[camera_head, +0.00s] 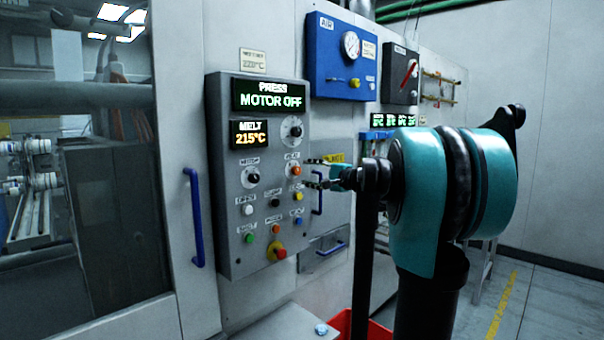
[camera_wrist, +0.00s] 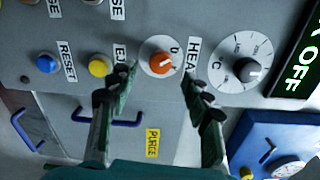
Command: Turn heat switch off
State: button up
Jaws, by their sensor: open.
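The heat switch is an orange rotary knob on a pale round plate, labelled HEAT, on the grey control panel (camera_head: 226,184). The switch (camera_wrist: 162,63) sits between and slightly beyond my fingertips in the wrist view, and also shows in the head view (camera_head: 295,171). My gripper (camera_wrist: 159,84) is open, one finger on each side of the knob, with nothing held. In the head view my gripper (camera_head: 309,173) is just right of the knob, close to the panel face. Contact is not visible. The knob's exact pointer position is too small to tell.
A dial (camera_wrist: 250,70) is close beside the right finger in the wrist view; yellow (camera_wrist: 100,65) and blue (camera_wrist: 47,64) buttons lie to the left. The red-yellow stop button (camera_head: 277,251) is low on the panel. A blue handle (camera_head: 318,193) is near my gripper.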

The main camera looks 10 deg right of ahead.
jog(key=v, duration=0.7)
jog(key=shift+a, duration=0.1)
jog(key=s+a+f+n+g+h, duration=0.1)
jog(key=s+a+f+n+g, duration=0.15)
jog(key=s+f, duration=0.45)
jog(key=s+a+f+n+g+h, duration=0.2)
jog(key=s+a+f, duration=0.15)
jog(key=f, duration=0.75)
jog(key=s+a+f+n+g+h, duration=0.1)
jog(key=s+a+f+n+g, duration=0.3)
jog(key=f, duration=0.5)
jog(key=s+d+f+n+h, duration=0.2)
jog(key=s+d+f+h, duration=0.1)
jog(key=s+f, duration=0.5)
jog(key=s+d+f+n+g+h, duration=0.1)
jog(key=s+d+f+n+h, duration=0.1)
jog(key=s+f, duration=0.6)
jog(key=shift+s+d+f+h, duration=0.35)
jog(key=shift+s+d+h, duration=0.4)
jog(key=shift+d+h, duration=0.25)
jog(key=shift+g, duration=0.25)
